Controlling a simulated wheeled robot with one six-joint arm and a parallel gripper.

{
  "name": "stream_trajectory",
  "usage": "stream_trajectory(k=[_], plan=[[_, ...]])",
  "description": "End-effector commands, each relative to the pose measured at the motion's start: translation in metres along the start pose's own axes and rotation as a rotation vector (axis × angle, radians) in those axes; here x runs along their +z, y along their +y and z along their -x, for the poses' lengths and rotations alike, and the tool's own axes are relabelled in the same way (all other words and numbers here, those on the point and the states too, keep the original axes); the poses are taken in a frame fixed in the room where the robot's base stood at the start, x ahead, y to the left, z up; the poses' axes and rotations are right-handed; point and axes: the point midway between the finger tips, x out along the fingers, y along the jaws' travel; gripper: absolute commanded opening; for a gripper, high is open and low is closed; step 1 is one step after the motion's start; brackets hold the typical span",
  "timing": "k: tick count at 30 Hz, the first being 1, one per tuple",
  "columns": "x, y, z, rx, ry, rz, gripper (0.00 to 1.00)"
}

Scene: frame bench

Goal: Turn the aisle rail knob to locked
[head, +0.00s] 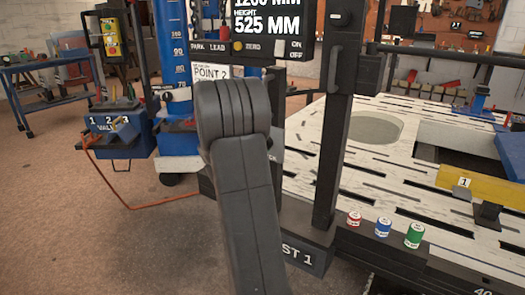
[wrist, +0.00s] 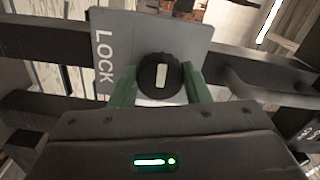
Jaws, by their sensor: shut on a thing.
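In the wrist view, the round black knob (wrist: 151,68) with a white pointer bar sits on a grey plate (wrist: 190,29). The word LOCK is printed sideways on the plate's left side. The white bar runs nearly upright in the picture, with a slight tilt. It does not point across at the word LOCK. My gripper (wrist: 162,78) has its green fingers on either side of the knob and is shut on it. In the head view, my arm stands in front of the bench, and the knob and gripper do not show.
A dark post (head: 335,120) stands beside my arm in the head view. The slotted bench (head: 310,180) lies to the right, with red (head: 353,219), blue (head: 383,227) and green (head: 415,235) cans on its near rail. Open floor lies at lower left.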

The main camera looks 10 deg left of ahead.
Motion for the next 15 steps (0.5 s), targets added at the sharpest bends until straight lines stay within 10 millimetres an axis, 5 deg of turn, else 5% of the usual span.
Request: stream_trajectory(k=[15], plan=[[0.0001,0.0012,0.0005,0.003,0.0,-0.07,0.2]])
